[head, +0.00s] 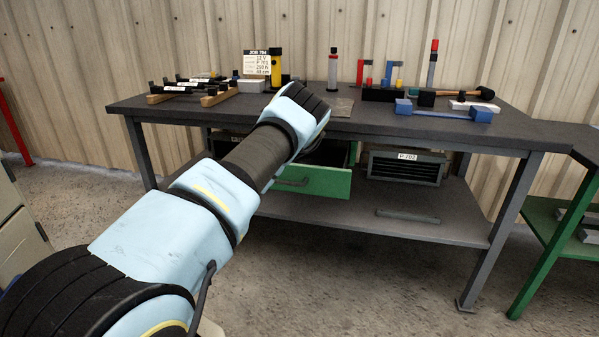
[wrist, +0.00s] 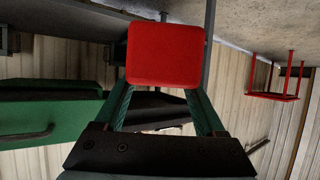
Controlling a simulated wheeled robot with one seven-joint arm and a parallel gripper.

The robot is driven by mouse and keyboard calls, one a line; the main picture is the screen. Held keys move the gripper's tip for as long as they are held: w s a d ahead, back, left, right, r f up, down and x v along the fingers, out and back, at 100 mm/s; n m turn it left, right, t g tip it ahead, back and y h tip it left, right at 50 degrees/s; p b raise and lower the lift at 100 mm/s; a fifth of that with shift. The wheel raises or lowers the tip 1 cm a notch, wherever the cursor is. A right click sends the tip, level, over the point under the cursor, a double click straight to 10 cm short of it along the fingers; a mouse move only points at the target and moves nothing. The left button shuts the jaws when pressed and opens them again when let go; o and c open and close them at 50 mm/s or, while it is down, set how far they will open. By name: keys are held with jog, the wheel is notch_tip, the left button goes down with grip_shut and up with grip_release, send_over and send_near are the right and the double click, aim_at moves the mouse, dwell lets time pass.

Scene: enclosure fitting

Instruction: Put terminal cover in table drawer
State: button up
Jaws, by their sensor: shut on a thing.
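The red terminal cover (wrist: 166,54), a rounded block, is between the fingertips of my gripper (wrist: 162,90) in the wrist view. My gripper is shut on it. In the head view my arm's end hides both the gripper and the cover. The green table drawer (head: 318,183) stands pulled open under the workbench, partly behind my arm. Its green front with a dark handle also shows at the left of the wrist view (wrist: 62,118), apart from the cover. The inside of the drawer is mostly hidden.
The dark workbench (head: 430,126) carries several tools, a sign (head: 256,64), a blue piece (head: 443,111) and a mallet (head: 470,93). A dark unit labelled P-702 (head: 405,168) hangs right of the drawer. A lower shelf (head: 345,212) runs beneath, with a bar on it.

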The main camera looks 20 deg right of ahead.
jog(key=shift+w+a+f+b, duration=0.35)
jog(key=shift+w+a+b, duration=0.1)
jog(key=shift+w+b, duration=0.3)
jog(key=shift+s, duration=0.1)
jog(key=shift+d+r, duration=0.1)
jog(key=shift+r, duration=0.05)
